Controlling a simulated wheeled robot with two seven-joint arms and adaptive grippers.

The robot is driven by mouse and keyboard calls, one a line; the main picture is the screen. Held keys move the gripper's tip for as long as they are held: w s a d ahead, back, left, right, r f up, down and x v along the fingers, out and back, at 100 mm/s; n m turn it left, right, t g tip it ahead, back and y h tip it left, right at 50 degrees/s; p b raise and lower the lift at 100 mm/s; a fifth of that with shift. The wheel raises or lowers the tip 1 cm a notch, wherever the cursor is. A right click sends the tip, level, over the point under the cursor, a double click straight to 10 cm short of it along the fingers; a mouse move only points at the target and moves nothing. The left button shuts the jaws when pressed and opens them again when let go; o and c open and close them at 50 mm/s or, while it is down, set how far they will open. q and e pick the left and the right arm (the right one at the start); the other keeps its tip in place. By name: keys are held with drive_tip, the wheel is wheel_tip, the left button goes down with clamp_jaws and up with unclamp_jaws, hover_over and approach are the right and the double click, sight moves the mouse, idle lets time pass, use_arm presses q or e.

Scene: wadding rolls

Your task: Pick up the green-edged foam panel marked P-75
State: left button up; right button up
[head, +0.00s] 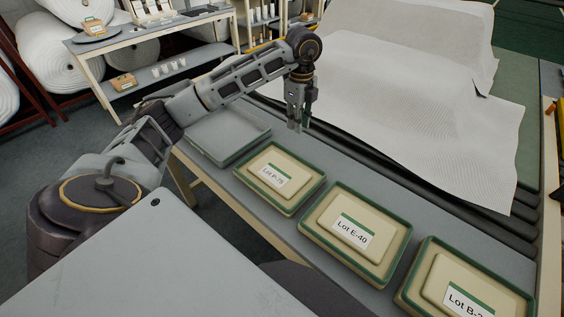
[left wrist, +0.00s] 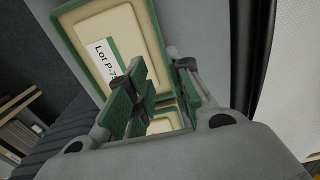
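The green-edged foam panel labelled Lot P-75 (head: 290,165) lies flat on the grey table, cream with a raised middle. My left gripper (head: 298,124) points down above the table, beyond the panel's far right side in the head view, apart from it. In the left wrist view the panel (left wrist: 135,28) lies beyond the fingers, which hide part of it and its label's end. The left gripper's green-padded fingers (left wrist: 160,92) stand apart with nothing held between them. My right gripper is out of view.
Similar panels Lot E-40 (head: 377,226) and one starting Lot B-2 (head: 440,272) lie in the same row. A grey tray (head: 222,152) sits left of P-75. Dark rollers (head: 400,170) and white wadding (head: 400,95) lie behind. A shelf bench (head: 160,30) stands back left.

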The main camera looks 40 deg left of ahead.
use_arm(q)
drive_tip(key=shift+s, duration=0.15)
drive_tip(key=p, duration=0.1)
hover_over(297, 156)
drive_tip(key=shift+a+f, duration=0.2)
drive_tip(key=shift+f, duration=4.1)
drive_tip(key=shift+f, duration=0.1)
drive_tip(key=shift+d+f+p, duration=0.1)
drive_tip(key=shift+f+p, duration=0.2)
drive_tip(key=shift+f, duration=0.3)
drive_tip(key=shift+d+f+p, duration=0.1)
drive_tip(key=shift+f+p, duration=0.3)
drive_tip(key=shift+f, duration=1.5)
drive_tip(key=shift+w, duration=0.2)
drive_tip(key=shift+c, duration=0.4)
